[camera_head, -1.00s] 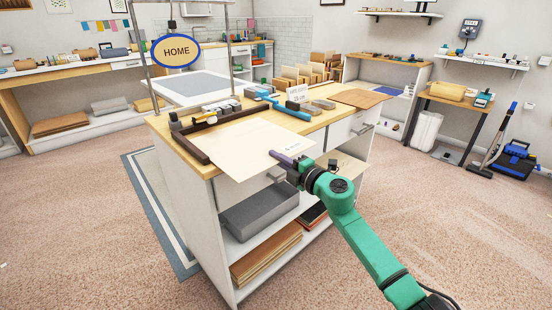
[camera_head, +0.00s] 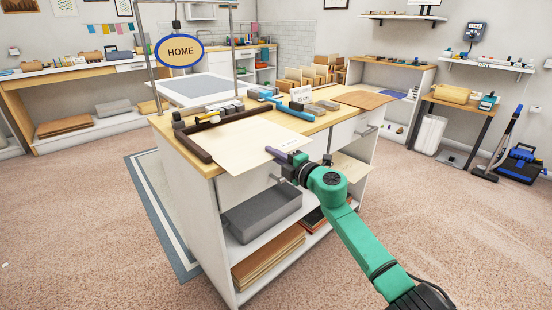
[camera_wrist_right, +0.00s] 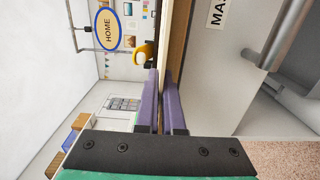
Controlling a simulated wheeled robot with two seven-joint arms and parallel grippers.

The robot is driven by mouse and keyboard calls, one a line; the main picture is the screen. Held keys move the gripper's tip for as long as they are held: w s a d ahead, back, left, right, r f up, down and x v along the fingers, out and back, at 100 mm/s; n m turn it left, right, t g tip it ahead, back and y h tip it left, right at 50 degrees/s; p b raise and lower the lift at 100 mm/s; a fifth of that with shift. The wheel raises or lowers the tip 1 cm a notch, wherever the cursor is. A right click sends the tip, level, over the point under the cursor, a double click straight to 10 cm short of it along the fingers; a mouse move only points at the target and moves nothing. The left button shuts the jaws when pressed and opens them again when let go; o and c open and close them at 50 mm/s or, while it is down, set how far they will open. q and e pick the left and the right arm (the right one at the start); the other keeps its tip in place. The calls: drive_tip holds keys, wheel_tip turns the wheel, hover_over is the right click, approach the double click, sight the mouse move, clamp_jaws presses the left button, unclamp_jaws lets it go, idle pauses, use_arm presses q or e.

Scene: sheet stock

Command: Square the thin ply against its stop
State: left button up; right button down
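The thin ply (camera_head: 245,148) is a pale, flat sheet on the worktop, and its near right part overhangs the front edge. The dark brown stop (camera_head: 192,146) runs along the worktop's left end, beside the ply's left edge. I cannot tell whether they touch all along. My right gripper (camera_head: 276,153) is at the overhanging front edge, one purple finger above the sheet. In the right wrist view the two fingers (camera_wrist_right: 162,100) are close together on either side of the sheet, seen nearly edge-on. My left gripper is not in view.
Small blocks and a yellow item (camera_head: 208,120) stand behind the ply. Drawer handles stick out below the front edge. A HOME sign (camera_head: 180,51) hangs above.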

idle(0.5)
drive_tip(key=c, duration=1)
unclamp_jaws()
drive_tip(key=shift+o, duration=0.2)
drive_tip(key=shift+f, duration=0.1)
drive_tip(key=shift+s+d, duration=0.1)
drive_tip(key=shift+s+d+p, duration=0.1)
drive_tip(key=shift+s+p, duration=0.05)
drive_tip(key=shift+p, duration=0.25)
drive_tip(key=p+v, duration=0.4)
drive_tip(key=v, duration=0.4)
drive_tip(key=shift+s+d+p, duration=0.15)
drive_tip(key=shift+d+p, duration=0.1)
drive_tip(key=shift+p, duration=0.05)
